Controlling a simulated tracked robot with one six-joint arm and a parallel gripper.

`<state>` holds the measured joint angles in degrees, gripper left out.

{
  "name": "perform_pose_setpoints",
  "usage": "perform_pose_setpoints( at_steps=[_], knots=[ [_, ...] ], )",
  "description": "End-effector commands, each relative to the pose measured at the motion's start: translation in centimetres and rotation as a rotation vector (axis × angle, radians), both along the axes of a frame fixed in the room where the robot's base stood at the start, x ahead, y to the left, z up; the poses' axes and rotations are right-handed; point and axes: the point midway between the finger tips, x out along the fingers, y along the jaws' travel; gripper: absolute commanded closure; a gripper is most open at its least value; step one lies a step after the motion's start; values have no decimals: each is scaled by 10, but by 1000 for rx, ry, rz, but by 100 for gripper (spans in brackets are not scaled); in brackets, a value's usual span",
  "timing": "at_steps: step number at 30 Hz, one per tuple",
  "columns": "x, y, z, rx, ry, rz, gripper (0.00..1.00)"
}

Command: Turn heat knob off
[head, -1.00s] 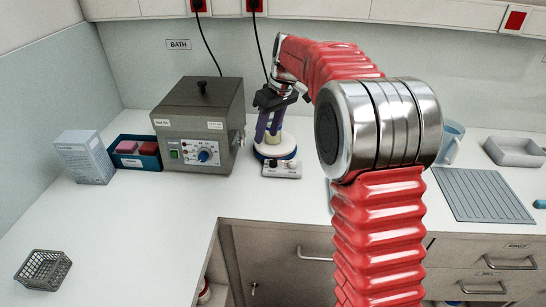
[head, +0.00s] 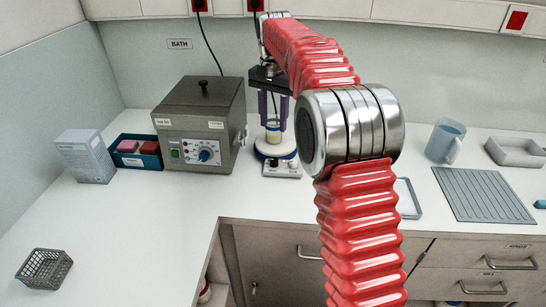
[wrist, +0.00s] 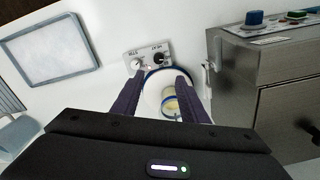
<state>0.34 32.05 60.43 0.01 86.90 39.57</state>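A small white hotplate stirrer (head: 281,168) stands right of the grey bath, with a round blue-rimmed top and a front control panel. In the wrist view its panel (wrist: 148,56) carries a pale knob (wrist: 137,64) and a black knob (wrist: 158,58); the tiny labels are hard to read, so I cannot tell surely which is heat. A small beaker with yellowish contents (head: 273,134) stands on the plate. My gripper (head: 273,121) points down above the plate, its purple fingers apart with nothing held. In the wrist view the fingers (wrist: 160,82) spread on either side of the beaker.
The grey bath (head: 190,119) with its own blue knob (head: 204,156) stands close left of the stirrer. A blue jug (head: 445,142), a ribbed mat (head: 477,194) and a shallow tray (head: 408,199) lie to the right. The front left counter is mostly clear, apart from a wire basket (head: 43,269).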

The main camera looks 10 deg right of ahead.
Motion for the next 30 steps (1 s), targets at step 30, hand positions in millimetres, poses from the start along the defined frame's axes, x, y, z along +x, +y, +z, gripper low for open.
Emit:
perform_pose_setpoints(
  at_steps=[30],
  knots=[
    [-3, 0, -50, 1, 13, -123, 60]
  ],
)
